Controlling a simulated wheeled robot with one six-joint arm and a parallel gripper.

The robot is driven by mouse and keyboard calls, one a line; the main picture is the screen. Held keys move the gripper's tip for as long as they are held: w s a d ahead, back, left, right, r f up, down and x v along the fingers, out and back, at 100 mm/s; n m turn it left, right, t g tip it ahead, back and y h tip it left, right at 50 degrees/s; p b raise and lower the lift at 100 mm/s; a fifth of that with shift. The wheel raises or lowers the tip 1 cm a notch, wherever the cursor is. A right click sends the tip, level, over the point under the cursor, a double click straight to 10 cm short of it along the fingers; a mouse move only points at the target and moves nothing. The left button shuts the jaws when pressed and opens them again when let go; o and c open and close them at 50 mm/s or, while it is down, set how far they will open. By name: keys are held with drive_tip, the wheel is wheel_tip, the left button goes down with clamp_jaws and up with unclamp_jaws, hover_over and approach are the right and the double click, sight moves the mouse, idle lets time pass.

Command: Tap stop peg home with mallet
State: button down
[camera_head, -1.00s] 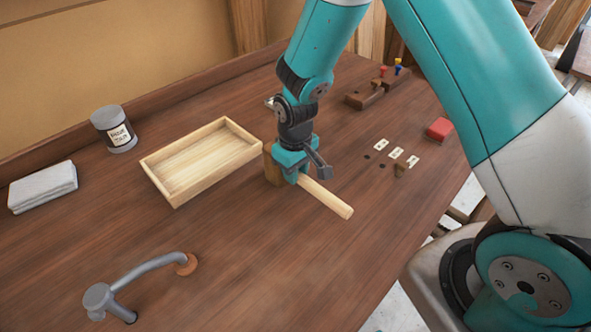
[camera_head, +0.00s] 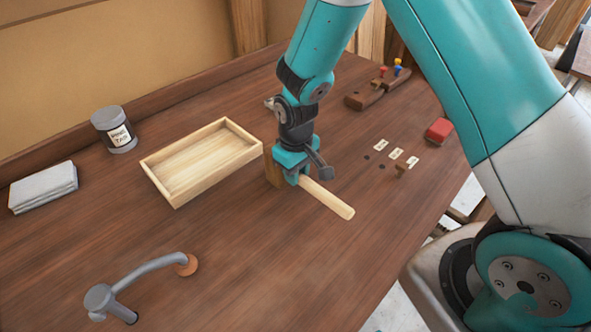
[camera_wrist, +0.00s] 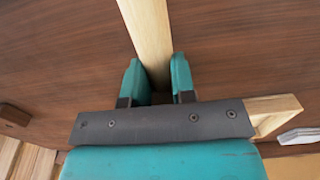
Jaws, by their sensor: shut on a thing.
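A wooden mallet lies low over the bench, its pale handle (camera_head: 330,198) pointing to the lower right in the head view. Its darker head (camera_head: 272,167) is partly hidden behind my gripper. My gripper (camera_head: 303,180) points down and is shut on the handle close to the head. In the wrist view the handle (camera_wrist: 148,40) runs up between the two fingers (camera_wrist: 158,84); the head is hidden there. A small brown peg (camera_head: 400,170) stands upright in the bench beside the labels, right of the mallet and apart from it. How deep it sits I cannot tell.
An empty wooden tray (camera_head: 156,181) is left of my gripper. Small labels (camera_head: 396,154) and dark holes (camera_head: 382,167) lie near the peg, with a red block (camera_head: 439,130) beyond. A metal holdfast (camera_head: 150,268), can (camera_head: 114,132) and folded cloth (camera_head: 43,188) stand left.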

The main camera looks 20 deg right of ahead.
drive_tip(key=shift+w+r, duration=0.15)
drive_tip(key=shift+r, duration=0.35)
drive_tip(key=shift+r+p, duration=0.15)
drive_tip(key=shift+p, duration=0.2)
drive_tip(key=shift+r, duration=0.3)
wheel_tip(320, 180, up, 7)
drive_tip(key=p, duration=0.6)
drive_tip(key=shift+r, duration=0.15)
drive_tip(key=c, duration=1.6)
unclamp_jaws()
drive_tip(key=shift+c, duration=0.2)
clamp_jaws()
